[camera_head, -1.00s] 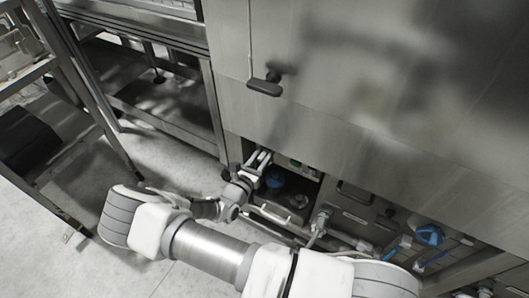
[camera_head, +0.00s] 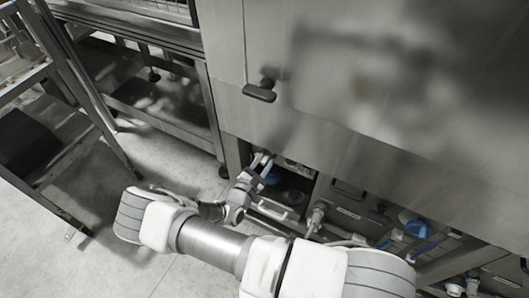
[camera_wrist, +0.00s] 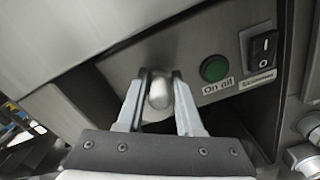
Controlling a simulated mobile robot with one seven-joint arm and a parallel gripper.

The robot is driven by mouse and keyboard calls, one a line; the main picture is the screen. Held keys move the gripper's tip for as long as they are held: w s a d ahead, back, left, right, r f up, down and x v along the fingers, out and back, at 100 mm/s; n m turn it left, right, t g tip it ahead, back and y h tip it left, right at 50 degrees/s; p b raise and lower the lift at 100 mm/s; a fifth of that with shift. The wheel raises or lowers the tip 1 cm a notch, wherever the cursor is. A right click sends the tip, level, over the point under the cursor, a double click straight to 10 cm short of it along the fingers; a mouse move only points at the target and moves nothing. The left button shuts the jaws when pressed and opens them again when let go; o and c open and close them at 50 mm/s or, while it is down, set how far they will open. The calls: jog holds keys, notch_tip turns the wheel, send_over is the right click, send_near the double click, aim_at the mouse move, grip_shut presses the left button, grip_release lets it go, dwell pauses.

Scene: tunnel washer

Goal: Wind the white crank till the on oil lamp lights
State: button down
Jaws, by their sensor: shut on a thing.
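My gripper (camera_wrist: 159,95) has its two grey fingers on either side of a rounded, pale knob of the crank (camera_wrist: 160,90) and is shut on it. The rest of the crank is hidden behind the fingers and gripper body. The on oil lamp (camera_wrist: 214,68) is a round green lens in a dark ring, right of the knob, above its "On oil" label. It looks dull green, with no clear glow. In the head view my gripper (camera_head: 261,161) reaches into the low opening of the machine; the knob and lamp are too small to make out there.
A black rocker switch (camera_wrist: 264,45) is right of the lamp. Metal fittings (camera_wrist: 305,140) stand at the right edge. In the head view, a black handle (camera_head: 260,92) sticks out above, blue-handled valves (camera_head: 419,229) are to the right, and a steel rack (camera_head: 75,120) stands left.

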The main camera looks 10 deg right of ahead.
jog(key=shift+s+d+f+m+p, duration=0.2)
jog(key=shift+s+d+f+m, duration=0.1)
jog(key=shift+m, duration=0.4)
jog(key=shift+s+d+f+m+p, duration=0.2)
jog(key=shift+d+f+m, duration=0.1)
jog(key=shift+m, duration=0.4)
jog(key=c, duration=0.7)
grip_release()
jog(key=shift+w, duration=0.1)
jog(key=shift+a+r, duration=0.1)
jog(key=shift+a, duration=0.05)
jog(key=shift+s+a, duration=0.2)
jog(key=shift+a, duration=0.1)
jog(key=p+v, duration=0.1)
jog(key=v, duration=1.5)
jog(key=shift+s+a, duration=0.15)
jog(key=shift+s, duration=0.15)
